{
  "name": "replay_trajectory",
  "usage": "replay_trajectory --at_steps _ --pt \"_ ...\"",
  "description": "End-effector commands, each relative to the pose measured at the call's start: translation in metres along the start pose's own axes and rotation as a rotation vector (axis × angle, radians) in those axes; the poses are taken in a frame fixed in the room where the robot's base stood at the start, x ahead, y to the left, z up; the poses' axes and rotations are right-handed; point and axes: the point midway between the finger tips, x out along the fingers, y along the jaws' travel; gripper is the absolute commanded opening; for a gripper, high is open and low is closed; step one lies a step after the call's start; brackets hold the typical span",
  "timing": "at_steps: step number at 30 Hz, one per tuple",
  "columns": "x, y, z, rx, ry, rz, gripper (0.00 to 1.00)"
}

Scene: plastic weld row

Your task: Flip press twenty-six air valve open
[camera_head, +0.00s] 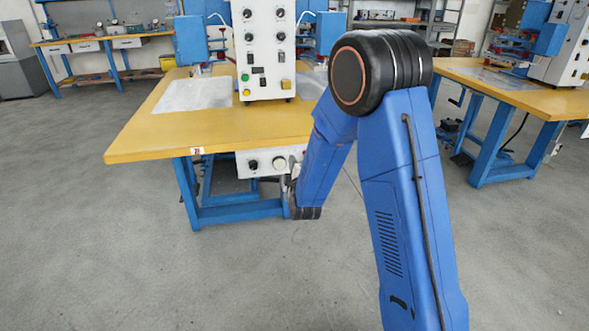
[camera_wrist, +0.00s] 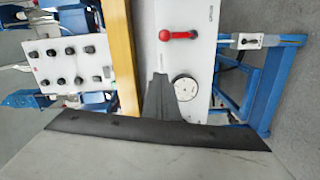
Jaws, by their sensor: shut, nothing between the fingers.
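The wrist view is turned on its side. In it, a red valve lever (camera_wrist: 178,35) sits on a white panel (camera_wrist: 206,60) beside the yellow table edge, its handle lying level in the picture. A round gauge (camera_wrist: 185,88) is below the lever in the picture. My gripper (camera_wrist: 159,78) shows as a dark tapered shape, shut and empty. Its tip is left of the gauge and below the lever, apart from the lever. In the head view the white panel (camera_head: 265,173) hangs under the front table edge. The lever cannot be made out there, and my arm covers the panel's right end.
The yellow press table (camera_head: 140,140) carries a white control box (camera_head: 265,45) with knobs. A blue frame (camera_wrist: 275,90) with a small light-coloured fitting (camera_wrist: 250,41) stands beside the panel. Another press table (camera_head: 470,75) is at the right. The grey floor in front is clear.

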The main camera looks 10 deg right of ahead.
Motion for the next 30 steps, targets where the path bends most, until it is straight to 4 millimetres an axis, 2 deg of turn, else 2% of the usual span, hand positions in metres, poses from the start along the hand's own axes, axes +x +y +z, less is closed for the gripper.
replay_trajectory --at_steps 5,9,15,30 --pt "0.032 0.0 0.0 0.001 -0.001 0.001 0.0" --pt "0.035 -0.001 0.021 0.0 -0.003 -0.001 0.0" --pt "0.038 -0.001 0.036 0.0 -0.001 -0.001 0.0" --pt "0.04 0.0 0.039 0.003 0.0 0.0 0.0"
